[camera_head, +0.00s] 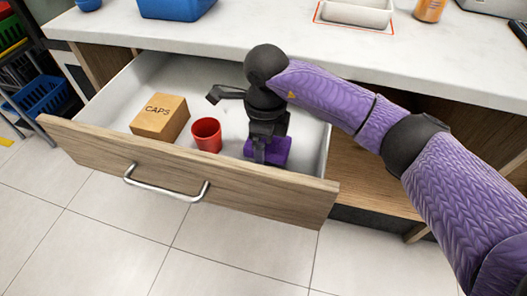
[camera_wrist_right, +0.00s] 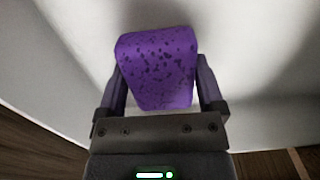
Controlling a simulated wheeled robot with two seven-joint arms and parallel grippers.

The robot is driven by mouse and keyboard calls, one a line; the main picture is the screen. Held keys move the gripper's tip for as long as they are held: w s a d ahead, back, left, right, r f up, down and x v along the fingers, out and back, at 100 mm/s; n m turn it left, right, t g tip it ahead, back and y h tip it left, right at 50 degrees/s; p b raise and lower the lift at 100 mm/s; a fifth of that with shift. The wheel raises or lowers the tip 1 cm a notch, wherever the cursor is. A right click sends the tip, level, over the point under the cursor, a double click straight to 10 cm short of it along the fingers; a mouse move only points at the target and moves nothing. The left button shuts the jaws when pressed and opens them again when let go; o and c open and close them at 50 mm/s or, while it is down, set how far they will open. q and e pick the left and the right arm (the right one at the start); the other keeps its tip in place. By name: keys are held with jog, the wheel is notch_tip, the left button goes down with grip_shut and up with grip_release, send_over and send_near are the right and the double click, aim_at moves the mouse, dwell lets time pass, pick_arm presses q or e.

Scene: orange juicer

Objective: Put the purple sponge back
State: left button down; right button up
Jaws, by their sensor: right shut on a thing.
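The purple sponge (camera_head: 280,150) is in the right part of the open drawer (camera_head: 225,105), low near the drawer floor. I cannot tell whether it touches the floor. My right gripper (camera_head: 268,150) points down into the drawer and is shut on the sponge. In the right wrist view the dark-spotted sponge (camera_wrist_right: 158,65) sits between the two fingers of the gripper (camera_wrist_right: 158,88), with the pale drawer inside behind it. My left gripper is not in view.
A red cup (camera_head: 207,135) and a brown CAPS box (camera_head: 160,117) stand in the drawer, left of the sponge. The wooden drawer front (camera_head: 270,196) has a metal handle (camera_head: 165,190). The white counter (camera_head: 260,35) lies above, with a blue bin (camera_head: 172,9) and a white tray (camera_head: 357,12).

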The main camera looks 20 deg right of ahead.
notch_tip(320, 180, down, 2)
jog(key=shift+f, duration=0.1)
jog(key=shift+r, duration=0.3)
jog(key=shift+f, duration=0.2)
jog(key=o, duration=1)
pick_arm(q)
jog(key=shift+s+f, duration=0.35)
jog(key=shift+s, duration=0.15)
pick_arm(e)
jog(key=shift+o, duration=0.2)
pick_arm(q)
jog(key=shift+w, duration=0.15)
pick_arm(e)
jog(key=shift+r, duration=0.1)
notch_tip(320, 180, up, 12)
jog(key=p, duration=0.6)
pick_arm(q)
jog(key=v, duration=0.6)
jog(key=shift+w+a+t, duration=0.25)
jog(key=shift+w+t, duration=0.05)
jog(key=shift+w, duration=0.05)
pick_arm(e)
jog(key=shift+r, duration=0.15)
